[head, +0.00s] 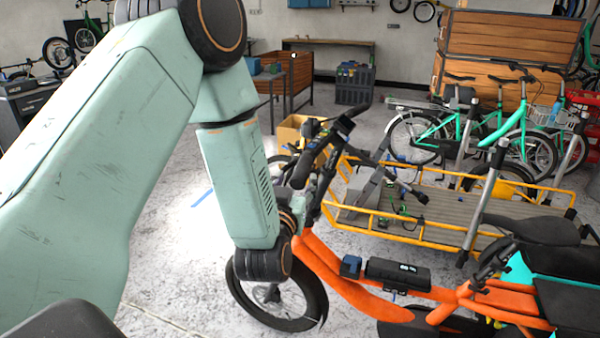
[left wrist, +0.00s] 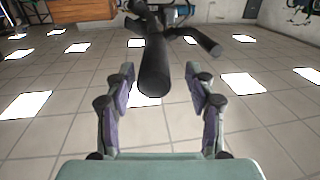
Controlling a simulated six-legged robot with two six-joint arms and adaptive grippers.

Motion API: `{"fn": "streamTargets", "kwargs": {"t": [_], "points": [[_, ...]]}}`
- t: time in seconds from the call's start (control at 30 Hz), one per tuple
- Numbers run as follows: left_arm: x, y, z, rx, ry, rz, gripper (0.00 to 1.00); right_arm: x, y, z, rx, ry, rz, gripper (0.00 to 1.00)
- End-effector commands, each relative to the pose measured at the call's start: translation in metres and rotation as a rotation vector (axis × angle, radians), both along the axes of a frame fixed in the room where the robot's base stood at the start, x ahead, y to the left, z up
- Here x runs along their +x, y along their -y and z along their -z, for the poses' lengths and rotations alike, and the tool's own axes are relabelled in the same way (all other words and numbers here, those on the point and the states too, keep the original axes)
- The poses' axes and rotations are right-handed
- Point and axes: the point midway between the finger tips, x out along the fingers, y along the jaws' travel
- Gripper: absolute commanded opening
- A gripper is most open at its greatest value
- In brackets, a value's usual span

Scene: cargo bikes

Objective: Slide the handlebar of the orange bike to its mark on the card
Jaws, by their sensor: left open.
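The orange bike (head: 345,283) stands in the centre right of the head view. Its black handlebar (head: 303,170) rises above the front wheel. My left gripper (head: 299,204) is beside the handlebar, partly hidden by my own wrist. In the left wrist view the gripper (left wrist: 160,78) is open, one finger on each side of the end of a black handlebar grip (left wrist: 154,68). Gaps show on both sides of the grip; I cannot tell how deep it lies between the fingers. I cannot make out the card or its mark. My right gripper is not in view.
A cargo bike with a yellow-railed wooden bed (head: 450,205) stands close behind the orange bike. Green bikes (head: 510,125) stand at the back right. A cardboard box (head: 290,132) is behind the handlebar. A blue floor strip (head: 202,197) marks clear floor at left.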

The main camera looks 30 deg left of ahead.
Motion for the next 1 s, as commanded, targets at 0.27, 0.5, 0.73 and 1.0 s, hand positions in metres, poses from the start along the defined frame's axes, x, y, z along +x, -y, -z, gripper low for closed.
{"fn": "streamTargets", "kwargs": {"t": [0.27,0.5,0.73,1.0], "points": [[0.033,-0.010,0.000,0.001,0.000,0.003,0.55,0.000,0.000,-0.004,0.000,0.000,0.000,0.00],[0.040,-0.012,0.000,0.002,-0.002,0.004,0.55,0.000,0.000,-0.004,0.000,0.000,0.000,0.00],[0.039,-0.013,0.000,0.002,-0.002,0.004,0.51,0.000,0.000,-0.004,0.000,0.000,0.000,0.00],[0.039,-0.012,0.000,0.002,-0.002,0.004,0.28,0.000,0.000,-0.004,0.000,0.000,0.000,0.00]]}}
